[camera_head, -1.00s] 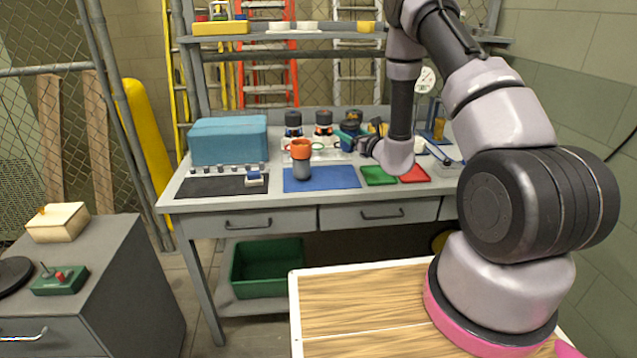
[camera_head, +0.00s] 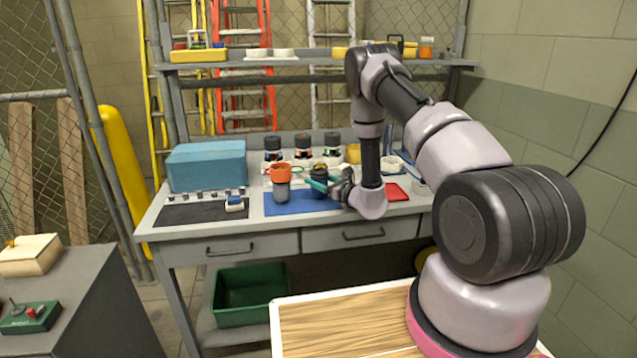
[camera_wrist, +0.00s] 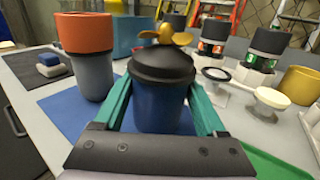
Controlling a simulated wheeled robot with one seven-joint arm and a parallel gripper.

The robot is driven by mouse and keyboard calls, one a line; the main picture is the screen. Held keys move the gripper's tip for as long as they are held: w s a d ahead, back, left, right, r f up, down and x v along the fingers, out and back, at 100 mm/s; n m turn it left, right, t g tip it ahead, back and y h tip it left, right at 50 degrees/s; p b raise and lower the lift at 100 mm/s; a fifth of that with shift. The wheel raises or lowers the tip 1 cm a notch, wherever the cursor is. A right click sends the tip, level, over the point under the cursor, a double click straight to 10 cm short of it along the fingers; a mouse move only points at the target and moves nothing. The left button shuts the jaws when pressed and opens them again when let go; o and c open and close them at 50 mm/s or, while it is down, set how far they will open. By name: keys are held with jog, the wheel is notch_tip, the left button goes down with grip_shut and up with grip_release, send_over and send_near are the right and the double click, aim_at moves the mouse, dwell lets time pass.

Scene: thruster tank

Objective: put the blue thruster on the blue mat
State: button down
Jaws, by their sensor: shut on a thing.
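The blue thruster (camera_wrist: 160,108), with a black collar and a gold propeller on top, stands upright between the teal fingers of my gripper (camera_wrist: 162,112). My gripper is shut on it. In the head view the thruster (camera_head: 320,184) is at the right part of the blue mat (camera_head: 298,206), beside my gripper (camera_head: 322,184). The mat also shows in the wrist view (camera_wrist: 62,112). The thruster's base is hidden behind the gripper body in the wrist view, and I cannot tell whether it touches the mat.
An orange-topped grey cylinder (camera_head: 281,184) stands on the mat, just left of the thruster. Several black-topped thrusters (camera_head: 303,147) stand behind. A teal box (camera_head: 207,166) and a dark mat (camera_head: 190,214) are at left; a red mat (camera_head: 397,192) is at right.

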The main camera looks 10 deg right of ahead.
jog(key=shift+f, duration=0.25)
grip_release()
jog(key=shift+f, duration=0.1)
